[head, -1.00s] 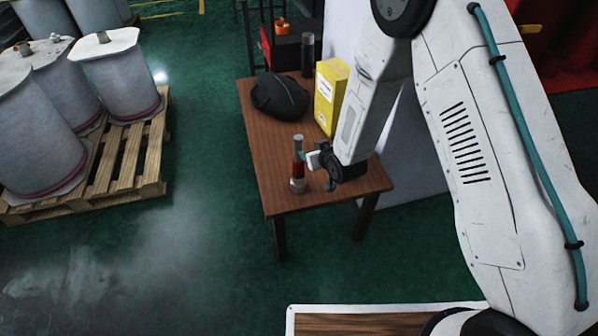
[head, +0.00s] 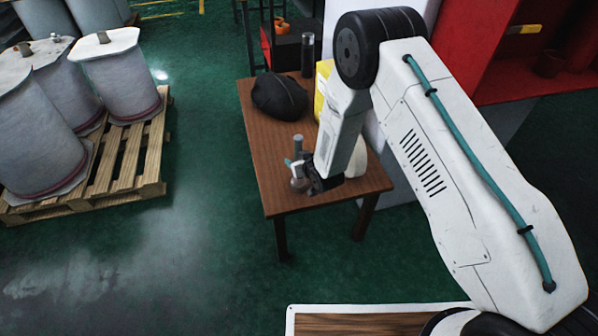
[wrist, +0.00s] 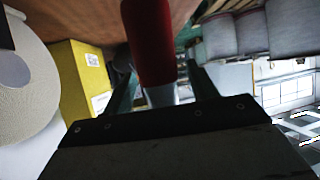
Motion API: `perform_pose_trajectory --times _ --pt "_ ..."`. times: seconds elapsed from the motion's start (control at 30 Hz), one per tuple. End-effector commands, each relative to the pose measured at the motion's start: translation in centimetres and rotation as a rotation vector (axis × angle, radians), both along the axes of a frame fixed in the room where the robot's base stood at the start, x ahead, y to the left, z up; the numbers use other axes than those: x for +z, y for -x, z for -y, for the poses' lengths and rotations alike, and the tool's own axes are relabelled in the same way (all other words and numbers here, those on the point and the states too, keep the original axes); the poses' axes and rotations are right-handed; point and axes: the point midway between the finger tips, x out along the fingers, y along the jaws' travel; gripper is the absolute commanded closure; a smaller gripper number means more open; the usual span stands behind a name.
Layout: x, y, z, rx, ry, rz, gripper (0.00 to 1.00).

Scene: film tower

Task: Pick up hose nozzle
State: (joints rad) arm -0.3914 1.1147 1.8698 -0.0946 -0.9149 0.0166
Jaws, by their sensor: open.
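The hose nozzle (head: 298,145) stands upright near the front left part of the wooden table. Its grey top shows in the head view, while my gripper hides most of its red middle. In the wrist view the red body of the nozzle (wrist: 150,42) lies between the two teal fingers, with a pale end below it. My gripper (head: 297,167) is at the nozzle's mid height, with its fingers on either side of it. It is open in the wrist view (wrist: 162,85), with a gap to the right finger. Contact on the left cannot be told.
The table (head: 262,150) also holds a black bag-like object (head: 280,97), a dark cylinder (head: 308,55) and a yellow box (head: 322,90), partly behind my arm. A white roll (wrist: 22,85) is close by. A pallet (head: 150,165) with large drums stands left; floor between is clear.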

Motion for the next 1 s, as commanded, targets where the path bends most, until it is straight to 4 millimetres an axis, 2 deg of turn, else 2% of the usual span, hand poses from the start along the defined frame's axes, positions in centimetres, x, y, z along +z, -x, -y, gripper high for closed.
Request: perform_pose_trajectory --times 0.13,0.33,0.37,0.77,1.0 --pt "0.0 0.0 0.0 0.0 0.0 0.0 0.42" --pt "0.0 0.0 0.0 0.0 0.0 -0.001 0.98" --pt "0.0 0.0 0.0 0.0 0.0 -0.001 1.0" --pt "0.5 0.0 0.0 0.0 -0.001 0.002 1.0" --pt "2.8 -0.1 0.0 0.0 -0.001 0.003 1.0"
